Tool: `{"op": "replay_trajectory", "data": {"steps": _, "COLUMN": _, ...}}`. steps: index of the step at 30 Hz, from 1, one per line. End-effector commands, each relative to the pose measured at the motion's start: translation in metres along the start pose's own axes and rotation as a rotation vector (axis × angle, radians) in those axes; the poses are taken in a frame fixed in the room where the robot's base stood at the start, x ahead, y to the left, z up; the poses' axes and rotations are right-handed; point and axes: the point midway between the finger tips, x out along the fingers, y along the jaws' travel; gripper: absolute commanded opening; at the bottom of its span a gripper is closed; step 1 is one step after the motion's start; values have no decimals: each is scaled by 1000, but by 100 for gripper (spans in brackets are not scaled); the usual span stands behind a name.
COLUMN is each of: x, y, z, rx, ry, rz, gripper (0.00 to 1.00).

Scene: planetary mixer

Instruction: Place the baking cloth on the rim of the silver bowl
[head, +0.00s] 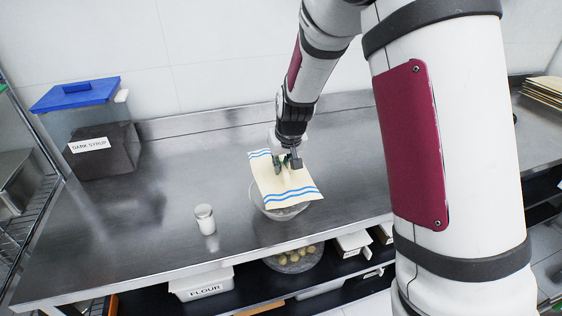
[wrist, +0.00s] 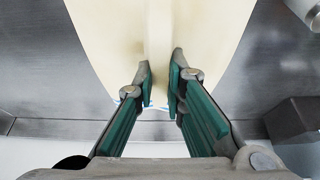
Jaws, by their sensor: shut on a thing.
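The baking cloth (head: 283,183) is cream with blue stripes at its ends. In the head view it lies spread over the silver bowl (head: 285,212), covering most of it, so that only the bowl's front and side edges show. My gripper (head: 287,162) is above the cloth's back part, with its fingers pointing down. In the wrist view the cloth (wrist: 160,35) fills the upper middle, and my gripper's green fingers (wrist: 160,90) are shut on a raised fold of it. Whether the cloth's underside rests on the bowl's rim is hidden.
A small white jar (head: 205,219) stands left of the bowl on the steel counter (head: 160,225). A blue-lidded dark syrup container (head: 90,125) stands at the back left. A flour bin (head: 203,285) and a bowl of round items (head: 292,261) are on the shelf below.

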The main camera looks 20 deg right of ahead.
Motion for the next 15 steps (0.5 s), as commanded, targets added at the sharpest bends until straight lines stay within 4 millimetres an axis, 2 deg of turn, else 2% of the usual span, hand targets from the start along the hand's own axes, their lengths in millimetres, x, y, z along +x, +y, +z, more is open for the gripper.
{"op": "replay_trajectory", "data": {"steps": 6, "x": 25, "y": 0, "z": 8, "rx": 0, "ry": -2, "rz": 0, "gripper": 0}}
{"op": "replay_trajectory", "data": {"steps": 15, "x": 48, "y": 0, "z": 19, "rx": 0, "ry": -1, "rz": 0, "gripper": 0}}
